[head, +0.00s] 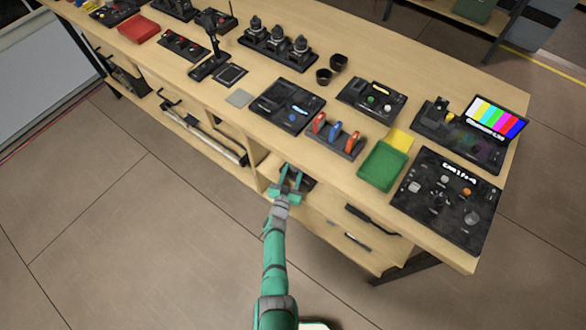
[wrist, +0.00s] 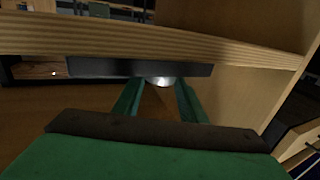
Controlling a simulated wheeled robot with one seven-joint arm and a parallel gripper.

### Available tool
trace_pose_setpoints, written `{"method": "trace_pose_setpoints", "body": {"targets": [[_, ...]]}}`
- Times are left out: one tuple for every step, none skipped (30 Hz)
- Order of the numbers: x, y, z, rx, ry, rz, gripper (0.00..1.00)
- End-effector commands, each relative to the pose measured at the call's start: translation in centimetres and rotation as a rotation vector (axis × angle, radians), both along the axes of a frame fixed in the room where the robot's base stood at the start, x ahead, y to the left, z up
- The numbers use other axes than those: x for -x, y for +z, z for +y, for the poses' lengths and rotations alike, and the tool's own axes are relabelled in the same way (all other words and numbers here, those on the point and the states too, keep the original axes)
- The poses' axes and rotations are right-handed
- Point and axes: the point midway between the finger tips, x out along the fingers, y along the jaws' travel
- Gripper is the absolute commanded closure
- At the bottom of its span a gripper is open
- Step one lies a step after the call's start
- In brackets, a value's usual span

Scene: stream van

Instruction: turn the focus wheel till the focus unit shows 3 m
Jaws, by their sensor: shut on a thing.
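My gripper (head: 290,174) reaches in at the front of the bench, just below the tabletop edge. In the wrist view its two green fingers (wrist: 158,92) point away under the top, with a silvery round wheel (wrist: 161,81) between their tips. I take this to be the focus wheel, and the fingers are shut on it. The wheel sits at the underside of a long dark unit (wrist: 105,68) fixed under the wooden edge, seemingly the focus unit. In the head view a dark part (head: 303,180) shows behind the gripper. No distance reading is visible in either view.
The wooden top (wrist: 250,56) lies just above the fingers, and a wooden side panel (wrist: 245,100) stands to the right. Above on the bench are a lever unit (head: 335,140), a green tray (head: 380,172) and a dark console (head: 450,203). The floor in front is clear.

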Motion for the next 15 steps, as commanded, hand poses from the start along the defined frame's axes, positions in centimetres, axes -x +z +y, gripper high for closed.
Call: {"method": "trace_pose_setpoints", "body": {"targets": [[-0.29, 0.39, 0.28, -0.002, -0.020, -0.008, 0.84], [-0.27, 0.33, 0.29, -0.002, -0.031, -0.006, 0.84], [-0.27, 0.34, 0.31, -0.002, -0.045, -0.006, 0.84], [-0.25, 0.33, 0.30, -0.001, -0.053, -0.005, 0.84], [-0.26, 0.32, 0.31, -0.001, -0.059, -0.004, 0.84], [-0.24, 0.30, 0.32, 0.000, -0.065, -0.003, 0.84], [-0.22, 0.28, 0.31, 0.001, -0.068, -0.003, 0.84], [-0.19, 0.26, 0.30, 0.000, -0.070, -0.002, 0.84], [-0.18, 0.24, 0.28, 0.001, -0.071, -0.002, 0.84], [-0.17, 0.23, 0.28, 0.001, -0.071, -0.002, 0.84], [-0.16, 0.22, 0.29, 0.001, -0.071, -0.002, 0.84], [-0.16, 0.21, 0.29, 0.001, -0.070, -0.002, 0.84], [-0.15, 0.20, 0.29, 0.001, -0.070, -0.001, 0.84], [-0.14, 0.19, 0.30, 0.001, -0.069, -0.001, 0.84], [-0.14, 0.18, 0.30, 0.001, -0.069, -0.001, 0.84]]}}
